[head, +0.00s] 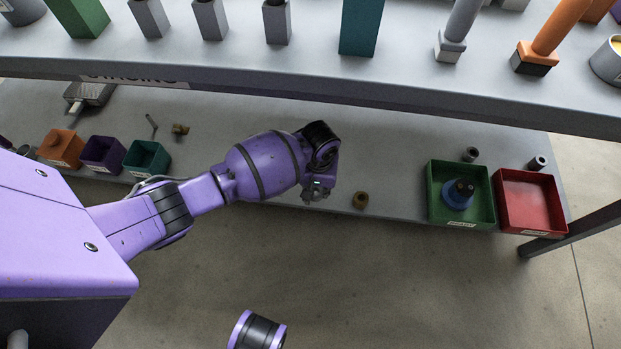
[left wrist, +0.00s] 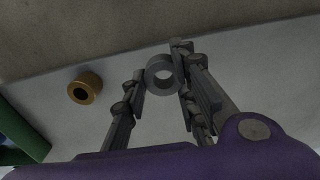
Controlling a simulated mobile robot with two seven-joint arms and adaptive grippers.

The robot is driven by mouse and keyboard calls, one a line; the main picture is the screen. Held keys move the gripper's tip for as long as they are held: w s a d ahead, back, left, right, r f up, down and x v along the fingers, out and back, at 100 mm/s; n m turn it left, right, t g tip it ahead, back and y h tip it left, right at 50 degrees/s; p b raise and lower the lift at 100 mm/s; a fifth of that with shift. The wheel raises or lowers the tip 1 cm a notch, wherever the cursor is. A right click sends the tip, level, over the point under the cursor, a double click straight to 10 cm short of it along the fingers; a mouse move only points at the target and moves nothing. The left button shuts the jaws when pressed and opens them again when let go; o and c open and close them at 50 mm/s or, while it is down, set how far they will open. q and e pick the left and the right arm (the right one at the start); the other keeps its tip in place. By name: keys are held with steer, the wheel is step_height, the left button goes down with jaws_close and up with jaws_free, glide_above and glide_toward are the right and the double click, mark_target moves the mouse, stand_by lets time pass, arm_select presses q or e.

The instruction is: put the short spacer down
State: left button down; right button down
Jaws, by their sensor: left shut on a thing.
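The short spacer (left wrist: 160,62) is a grey ring in the left wrist view, between the two fingers of my left gripper (head: 317,190). The gripper is shut on it. The ring's hole faces the camera. In the head view the gripper hangs over the front part of the lower shelf (head: 395,175), and I cannot make out the spacer there. I cannot tell whether the spacer touches the shelf. My right gripper is not in view.
A brass ring (head: 361,200) stands close to the right of the gripper, near the shelf's front edge. Further right are a green bin (head: 433,183) holding a blue part, a red bin (head: 533,205) and two small grey cylinders. Small bins stand at left.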

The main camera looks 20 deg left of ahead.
mark_target(316, 192)
arm_select(q)
steer(key=shift+w+a+f+b, duration=0.4)
steer(key=shift+w+f, duration=0.25)
steer(key=shift+f, duration=0.05)
step_height(316, 192, down, 3)
steer(key=shift+a+f+b, duration=0.1)
steer(key=shift+f+b, duration=0.05)
steer(key=shift+b, duration=0.65)
steer(key=shift+w, duration=0.1)
steer(key=c, duration=1.4)
jaws_free()
